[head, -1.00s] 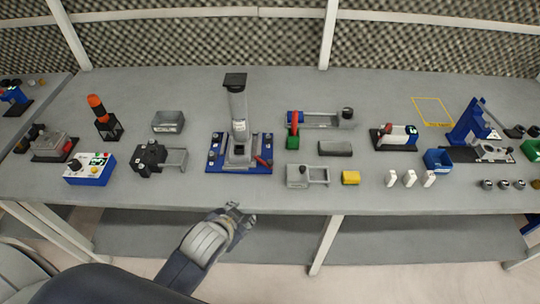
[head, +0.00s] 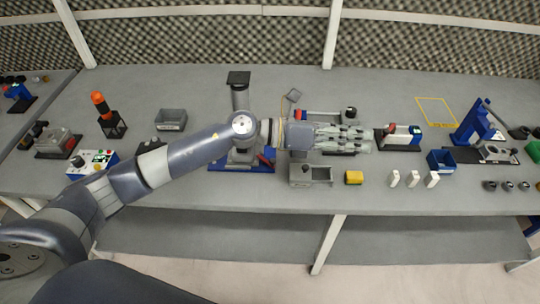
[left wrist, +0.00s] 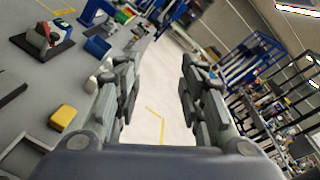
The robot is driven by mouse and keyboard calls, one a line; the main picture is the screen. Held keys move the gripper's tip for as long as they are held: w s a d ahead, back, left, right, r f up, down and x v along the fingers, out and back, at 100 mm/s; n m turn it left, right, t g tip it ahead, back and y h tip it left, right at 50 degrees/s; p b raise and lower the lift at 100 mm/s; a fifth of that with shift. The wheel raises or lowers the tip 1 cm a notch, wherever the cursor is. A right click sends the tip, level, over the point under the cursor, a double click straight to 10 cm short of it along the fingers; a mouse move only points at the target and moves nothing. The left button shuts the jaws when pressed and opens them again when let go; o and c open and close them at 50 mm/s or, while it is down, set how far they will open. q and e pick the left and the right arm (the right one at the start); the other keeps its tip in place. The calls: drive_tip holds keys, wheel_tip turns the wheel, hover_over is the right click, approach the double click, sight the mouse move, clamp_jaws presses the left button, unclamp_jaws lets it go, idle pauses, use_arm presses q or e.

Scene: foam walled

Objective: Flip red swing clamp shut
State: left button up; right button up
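My left arm reaches across the bench, and its gripper (head: 368,139) hangs over the middle of the bench, pointing right. Its fingers stand apart with nothing between them in the left wrist view (left wrist: 157,100). A red lever (head: 266,160) shows on the blue plate (head: 228,166) of the fixture with the grey column, partly covered by my arm. The red piece with a green base, seen earlier to the right of that fixture, is hidden behind my gripper. I cannot tell for sure which red part is the swing clamp. My right gripper is not in view.
A fixture with a red part (head: 388,131) on a black base stands just right of my fingertips. In front are a grey block fixture (head: 302,175), a yellow block (head: 354,177) and white pieces (head: 393,178). A blue bin (head: 440,160) is further right.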

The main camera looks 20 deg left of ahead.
use_arm(q)
drive_tip(key=w+a+f+m+g+y, duration=0.1)
drive_tip(key=a+f+m+g+y, duration=0.25)
drive_tip(key=a+f, duration=0.2)
drive_tip(key=m+y, duration=0.3)
drive_tip(key=y, duration=0.5)
approach(272, 160)
drive_tip(key=p+x, duration=0.2)
drive_tip(key=x, duration=0.5)
drive_tip(key=shift+r+p, duration=0.1)
drive_tip(key=shift+p, duration=0.2)
drive_tip(key=shift+w+d+f, duration=0.1)
drive_tip(key=shift+d+f, duration=0.1)
drive_tip(key=shift+f, duration=0.35)
clamp_jaws()
